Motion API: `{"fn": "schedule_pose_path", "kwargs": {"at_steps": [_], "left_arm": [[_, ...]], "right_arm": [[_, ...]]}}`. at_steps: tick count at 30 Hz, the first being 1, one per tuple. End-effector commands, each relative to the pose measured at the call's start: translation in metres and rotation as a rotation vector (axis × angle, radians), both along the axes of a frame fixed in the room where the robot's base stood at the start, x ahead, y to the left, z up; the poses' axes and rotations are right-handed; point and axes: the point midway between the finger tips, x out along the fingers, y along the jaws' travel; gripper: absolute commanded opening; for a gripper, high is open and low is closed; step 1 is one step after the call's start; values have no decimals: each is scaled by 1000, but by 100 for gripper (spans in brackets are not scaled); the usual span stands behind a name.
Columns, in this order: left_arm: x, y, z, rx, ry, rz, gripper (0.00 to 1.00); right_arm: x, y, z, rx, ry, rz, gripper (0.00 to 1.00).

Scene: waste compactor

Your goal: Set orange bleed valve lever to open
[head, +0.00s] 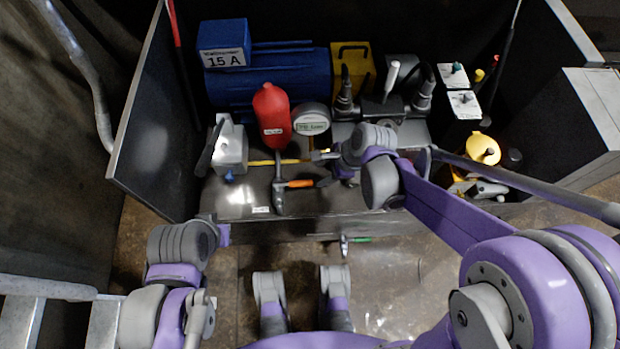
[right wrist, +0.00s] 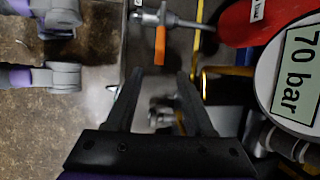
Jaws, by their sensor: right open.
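The orange bleed valve lever (head: 299,183) sticks out to the right from a grey valve pipe (head: 279,196), roughly square to it, at the front of the machine. In the right wrist view the orange lever (right wrist: 160,45) lies just beyond the fingertips, in line with the gap between them. My right gripper (head: 324,169) is open and empty, to the right of the lever's free end, with its fingers pointing at it. It also shows in the right wrist view (right wrist: 160,74), with both fingers apart. My left arm is at lower left; its gripper's fingers cannot be made out.
A red bottle (head: 271,116) and a round gauge reading 70 bar (right wrist: 301,70) stand close behind the lever. A grey box with a black handle (head: 231,147) is to the left. A green-handled lever (head: 357,240) sits lower on the front. A blue motor (head: 268,75) is at the back.

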Motion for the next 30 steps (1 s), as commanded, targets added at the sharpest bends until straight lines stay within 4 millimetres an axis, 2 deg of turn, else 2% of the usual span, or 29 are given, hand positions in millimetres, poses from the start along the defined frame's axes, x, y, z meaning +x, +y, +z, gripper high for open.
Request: {"fn": "schedule_pose_path", "kwargs": {"at_steps": [9, 15, 21, 28, 30], "left_arm": [[3, 0, -26, -1, 8, 0, 0], [4, 0, -35, -1, 10, 0, 0], [5, 0, -38, -1, 11, 0, 0], [5, 0, -37, -1, 11, 0, 0], [5, 0, -37, -1, 11, 0, 0]], "right_arm": [[11, 23, -56, -2, -1, 5, 53], [16, 34, -81, -2, -2, 4, 53], [18, 37, -89, -3, -2, 3, 53], [17, 37, -89, -3, -2, 3, 53], [17, 37, -89, -3, -2, 3, 42]]}}
